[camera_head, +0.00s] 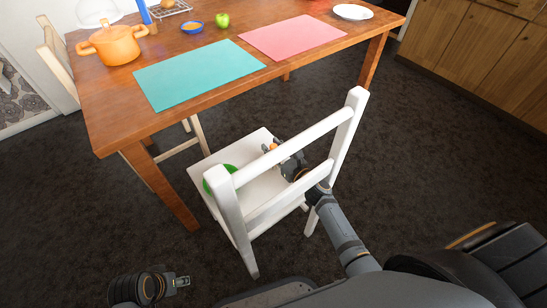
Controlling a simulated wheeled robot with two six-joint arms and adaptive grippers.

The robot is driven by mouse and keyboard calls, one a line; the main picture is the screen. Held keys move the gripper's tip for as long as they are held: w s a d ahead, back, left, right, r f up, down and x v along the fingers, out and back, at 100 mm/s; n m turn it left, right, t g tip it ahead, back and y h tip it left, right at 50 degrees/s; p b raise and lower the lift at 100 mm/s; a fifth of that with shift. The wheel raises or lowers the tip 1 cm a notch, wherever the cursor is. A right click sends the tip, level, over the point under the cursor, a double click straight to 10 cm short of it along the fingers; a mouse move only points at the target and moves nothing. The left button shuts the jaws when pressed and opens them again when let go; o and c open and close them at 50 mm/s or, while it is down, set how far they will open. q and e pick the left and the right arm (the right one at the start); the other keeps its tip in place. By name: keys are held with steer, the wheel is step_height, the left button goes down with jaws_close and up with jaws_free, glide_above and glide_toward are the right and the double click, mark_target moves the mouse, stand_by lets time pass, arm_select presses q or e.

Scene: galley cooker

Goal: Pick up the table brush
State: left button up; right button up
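My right gripper (272,151) reaches through the back of the white chair (236,205) and is low over its seat. A small orange piece (273,146) shows at its fingertips. It may be part of the table brush, but it is too small and too covered to tell. The chair's slats and the gripper hide part of that spot, so I cannot tell whether the fingers are shut on it. My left gripper (183,282) is low over the dark floor at the bottom left, away from the chair, with nothing visible in it.
A green round object (230,168) shows on the seat behind the chair back. The wooden table (110,105) stands beyond, with an orange pot (113,46), teal mat (195,75), pink mat (290,37), green apple (222,20) and white plate (352,12). Carpet is clear right of the chair.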

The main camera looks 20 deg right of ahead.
jaws_close()
